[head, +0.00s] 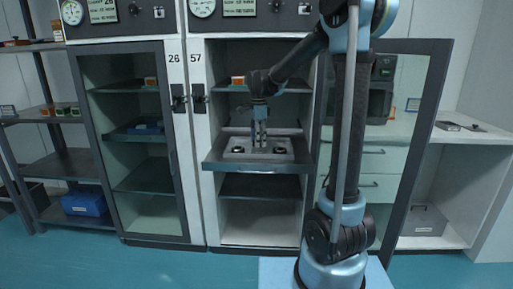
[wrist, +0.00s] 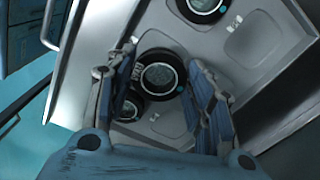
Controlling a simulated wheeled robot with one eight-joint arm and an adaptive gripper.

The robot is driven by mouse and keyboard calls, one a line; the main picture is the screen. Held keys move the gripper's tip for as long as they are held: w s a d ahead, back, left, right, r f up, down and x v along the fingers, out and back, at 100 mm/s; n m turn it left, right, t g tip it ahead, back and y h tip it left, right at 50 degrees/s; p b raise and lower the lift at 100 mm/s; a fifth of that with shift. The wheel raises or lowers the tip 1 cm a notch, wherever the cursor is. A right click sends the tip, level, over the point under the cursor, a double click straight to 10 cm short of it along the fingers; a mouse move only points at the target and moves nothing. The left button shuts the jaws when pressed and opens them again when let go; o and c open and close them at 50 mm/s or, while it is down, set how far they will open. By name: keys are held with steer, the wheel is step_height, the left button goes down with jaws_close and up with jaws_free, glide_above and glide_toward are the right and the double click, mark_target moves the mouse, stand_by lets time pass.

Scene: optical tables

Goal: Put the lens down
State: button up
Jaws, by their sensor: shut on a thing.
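My gripper (head: 260,140) is shut on a round lens (wrist: 160,78) with a black rim, over the pale tray (wrist: 278,22). In the wrist view, my gripper's fingers (wrist: 163,72) stand on either side of this lens. I cannot tell whether it touches the tray. A second lens (wrist: 130,108) lies partly hidden behind the left finger. A third lens (wrist: 202,7) sits at the top edge of the wrist view. The head view shows dark round lenses at the left (head: 238,150) and right (head: 280,150) of the tray.
The tray has a square empty recess (wrist: 250,40). It lies on a pulled-out shelf (head: 225,168) of the open cabinet marked 57. Another shelf (head: 260,187) is below. An open glass door (head: 430,90) stands at right; cabinet 26 (head: 135,130) is at left.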

steer(key=shift+f, duration=1.6)
steer(key=shift+f, duration=0.15)
steer(key=o, duration=1.1)
steer(key=shift+c, duration=0.2)
step_height(320, 180, up, 17)
steer(key=shift+r, duration=0.2)
